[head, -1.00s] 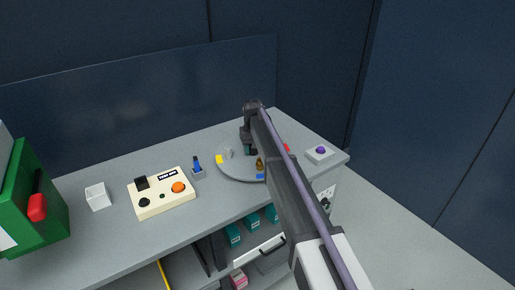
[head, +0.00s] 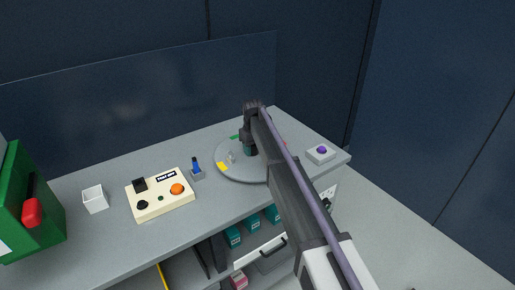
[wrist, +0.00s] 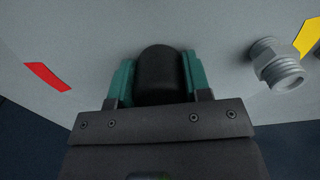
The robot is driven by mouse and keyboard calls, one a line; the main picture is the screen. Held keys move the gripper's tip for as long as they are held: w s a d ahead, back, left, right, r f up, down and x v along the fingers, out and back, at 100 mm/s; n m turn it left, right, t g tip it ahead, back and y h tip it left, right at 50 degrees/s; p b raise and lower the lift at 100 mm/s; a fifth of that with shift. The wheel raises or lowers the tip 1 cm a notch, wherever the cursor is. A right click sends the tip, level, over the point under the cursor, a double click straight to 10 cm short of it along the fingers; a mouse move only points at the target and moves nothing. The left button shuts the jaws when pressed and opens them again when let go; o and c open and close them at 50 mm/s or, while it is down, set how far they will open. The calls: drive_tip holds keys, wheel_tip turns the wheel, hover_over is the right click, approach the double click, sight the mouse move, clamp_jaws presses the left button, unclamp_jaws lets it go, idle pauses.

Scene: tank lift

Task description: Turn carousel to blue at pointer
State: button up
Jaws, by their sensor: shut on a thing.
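The carousel (head: 232,174) is a round grey disc lying on the bench, partly hidden by my arm. The blue mark is not visible. I cannot make out a pointer. My gripper (head: 250,152) is over the disc. In the wrist view its teal fingers are shut on a black rounded post (wrist: 160,75). The red mark (wrist: 47,77) shows left there, and the yellow mark (wrist: 307,38) right.
A grey threaded fitting (wrist: 277,65) stands on the disc beside my gripper. A dark wall stands behind.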

idle(0.3)
drive_tip(key=o, duration=1.3)
wheel_tip(320, 180, up, 11)
drive_tip(key=p, duration=1.1)
drive_tip(key=shift+f, duration=0.1)
drive_tip(key=s+d+m, duration=0.2)
drive_tip(key=s+d, duration=0.6)
drive_tip(key=s, duration=0.4)
drive_tip(key=s+d+f+m+b, duration=0.1)
drive_tip(key=s+d+m, duration=0.2)
drive_tip(key=s+d, duration=0.5)
drive_tip(key=s+d+f+m+b, duration=0.1)
drive_tip(key=s+d, duration=0.6)
drive_tip(key=s, duration=1)
drive_tip(key=shift+s+d+m, duration=0.4)
drive_tip(key=shift+m, duration=0.3)
